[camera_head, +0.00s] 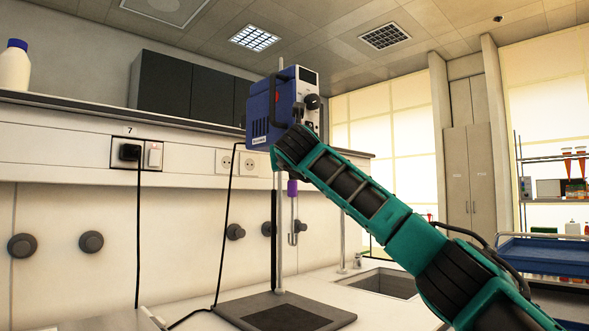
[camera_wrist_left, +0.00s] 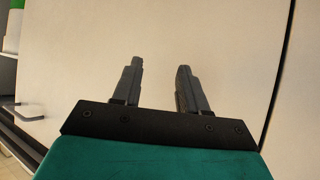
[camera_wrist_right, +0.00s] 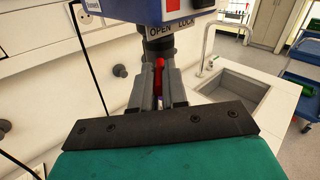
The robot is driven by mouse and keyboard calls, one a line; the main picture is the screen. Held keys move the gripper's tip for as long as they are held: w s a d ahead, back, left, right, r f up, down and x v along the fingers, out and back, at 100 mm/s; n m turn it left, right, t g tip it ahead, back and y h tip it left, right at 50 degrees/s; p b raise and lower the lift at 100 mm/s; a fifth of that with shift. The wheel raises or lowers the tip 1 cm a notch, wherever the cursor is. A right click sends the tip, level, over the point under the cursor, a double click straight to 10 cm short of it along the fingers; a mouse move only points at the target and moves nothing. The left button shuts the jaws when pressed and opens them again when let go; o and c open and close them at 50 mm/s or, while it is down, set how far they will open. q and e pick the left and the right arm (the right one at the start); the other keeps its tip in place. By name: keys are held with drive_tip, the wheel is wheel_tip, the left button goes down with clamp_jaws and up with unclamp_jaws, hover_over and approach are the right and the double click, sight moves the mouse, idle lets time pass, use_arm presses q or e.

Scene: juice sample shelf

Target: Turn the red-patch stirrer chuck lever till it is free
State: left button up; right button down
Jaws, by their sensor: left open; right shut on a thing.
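The blue overhead stirrer (camera_head: 284,108) stands on its rod above a dark base plate, and the end of my right arm covers part of its lower side. In the right wrist view, its black chuck (camera_wrist_right: 158,48) hangs below the housing, under a label reading OPEN and LOCK (camera_wrist_right: 170,29). A red patch (camera_wrist_right: 172,5) shows on the housing at the top edge. My right gripper (camera_wrist_right: 159,78) is shut on the red lever (camera_wrist_right: 159,68) just below the chuck. The fingers hide part of the lever. My left gripper (camera_wrist_left: 157,68) is open and empty in front of a pale panel.
The dark base plate (camera_head: 285,313) rests on the white bench. A sink (camera_head: 382,283) lies to its right, with a tap (camera_wrist_right: 210,45) beside it. A hooked shaft with a purple part (camera_head: 292,187) hangs under the stirrer. A black cable (camera_head: 225,235) runs down left of it.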

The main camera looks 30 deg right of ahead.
idle(0.3)
use_arm(q)
drive_tip(key=shift+d+r, duration=0.1)
use_arm(e)
drive_tip(key=c, duration=1.1)
unclamp_jaws()
drive_tip(key=shift+c, duration=0.2)
drive_tip(key=shift+s+a, duration=0.25)
drive_tip(key=shift+s, duration=0.15)
use_arm(q)
drive_tip(key=shift+w+d+f+b, duration=0.15)
drive_tip(key=shift+d+f+b, duration=0.3)
drive_tip(key=shift+b, duration=0.6)
use_arm(e)
drive_tip(key=v, duration=1.2)
use_arm(q)
drive_tip(key=shift+a, duration=0.15)
